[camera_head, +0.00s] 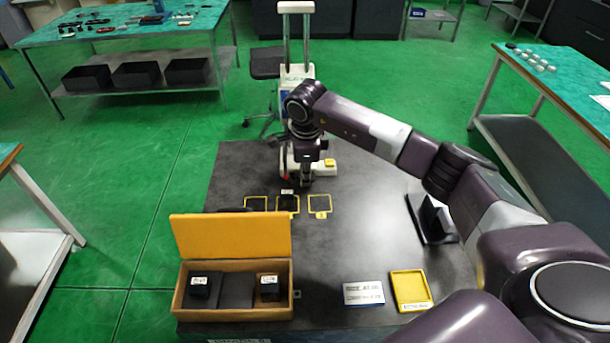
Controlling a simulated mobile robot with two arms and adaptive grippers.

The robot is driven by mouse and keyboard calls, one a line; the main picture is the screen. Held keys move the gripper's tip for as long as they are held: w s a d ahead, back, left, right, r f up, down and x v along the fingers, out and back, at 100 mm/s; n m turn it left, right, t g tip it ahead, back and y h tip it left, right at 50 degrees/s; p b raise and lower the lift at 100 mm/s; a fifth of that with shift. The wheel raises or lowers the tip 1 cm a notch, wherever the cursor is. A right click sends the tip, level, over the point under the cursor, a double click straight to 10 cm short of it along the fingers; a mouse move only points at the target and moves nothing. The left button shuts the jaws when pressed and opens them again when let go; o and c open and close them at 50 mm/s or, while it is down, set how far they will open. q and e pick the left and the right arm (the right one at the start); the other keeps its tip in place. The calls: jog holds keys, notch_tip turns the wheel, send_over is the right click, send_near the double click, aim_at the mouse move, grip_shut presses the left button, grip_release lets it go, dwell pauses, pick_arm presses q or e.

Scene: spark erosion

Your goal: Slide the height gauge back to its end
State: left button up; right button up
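The height gauge (297,74) stands at the far edge of the dark table. It has two upright silver columns, a white cap on top and a white body with a label. My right arm comes in from the right and hides much of its lower part. My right gripper (305,180) points down in front of the gauge, close to a white part with a yellow top (325,164). I cannot tell whether it touches that part, or whether its fingers are open or shut. My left gripper is not in view.
On the dark table (345,245) are yellow-outlined squares (319,204), an open yellow box (233,313) with dark blocks, a label card (363,293), a yellow tray (411,290) and a black stand (432,218). Green-topped benches stand left and right. The table's middle is clear.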

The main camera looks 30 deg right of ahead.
grip_shut()
jog(key=shift+s+d, duration=0.15)
jog(key=shift+d, duration=0.35)
jog(key=s+d+b, duration=0.1)
jog(key=s+d, duration=0.1)
jog(key=d, duration=0.2)
jog(key=s+d+b, duration=0.2)
jog(key=d, duration=0.2)
jog(key=s+d+b, duration=0.1)
jog(key=s+d, duration=0.1)
jog(key=d, duration=0.3)
jog(key=shift+s, duration=0.2)
jog(key=shift+s+d, duration=0.3)
jog(key=shift+d, duration=0.25)
